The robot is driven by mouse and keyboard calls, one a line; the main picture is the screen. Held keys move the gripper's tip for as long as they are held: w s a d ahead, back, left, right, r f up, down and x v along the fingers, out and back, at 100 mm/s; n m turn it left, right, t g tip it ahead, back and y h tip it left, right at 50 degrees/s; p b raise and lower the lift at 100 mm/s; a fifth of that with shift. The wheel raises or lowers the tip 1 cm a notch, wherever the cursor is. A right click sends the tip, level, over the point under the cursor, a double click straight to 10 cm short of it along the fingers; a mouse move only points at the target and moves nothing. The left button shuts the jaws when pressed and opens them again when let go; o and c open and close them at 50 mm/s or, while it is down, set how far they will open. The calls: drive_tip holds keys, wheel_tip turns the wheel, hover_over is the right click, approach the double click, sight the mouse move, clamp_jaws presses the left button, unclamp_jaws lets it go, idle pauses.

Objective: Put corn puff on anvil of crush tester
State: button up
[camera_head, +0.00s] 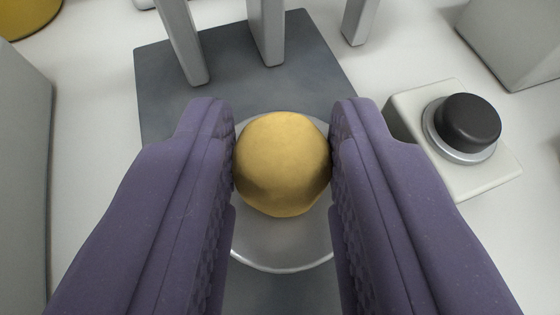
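The corn puff (282,165) is a round yellow ball between the two purple pads of my gripper (283,160). Both pads appear to touch its sides. Below it is a round, shiny grey metal disc (284,248), which looks like the anvil of the crush tester. The puff is over the far part of the disc and covers much of it; I cannot tell whether it rests on the disc or hangs above it. The disc is over a dark grey base plate (170,85).
Grey upright posts (268,35) stand behind the disc. To the right is a light box with a black knob (468,122). A large grey block (520,40) is at the upper right, a grey body (22,170) at the left edge, and a yellow object (25,15) at the upper left.

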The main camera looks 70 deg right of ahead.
drive_tip(key=o, duration=0.4)
drive_tip(key=shift+o, duration=0.2)
drive_tip(key=shift+r, duration=0.1)
drive_tip(key=shift+a+r+p, duration=0.2)
drive_tip(key=shift+p, duration=0.1)
drive_tip(key=p+v, duration=0.2)
drive_tip(key=v, duration=0.9)
drive_tip(key=shift+a, duration=0.3)
drive_tip(key=shift+s, duration=0.1)
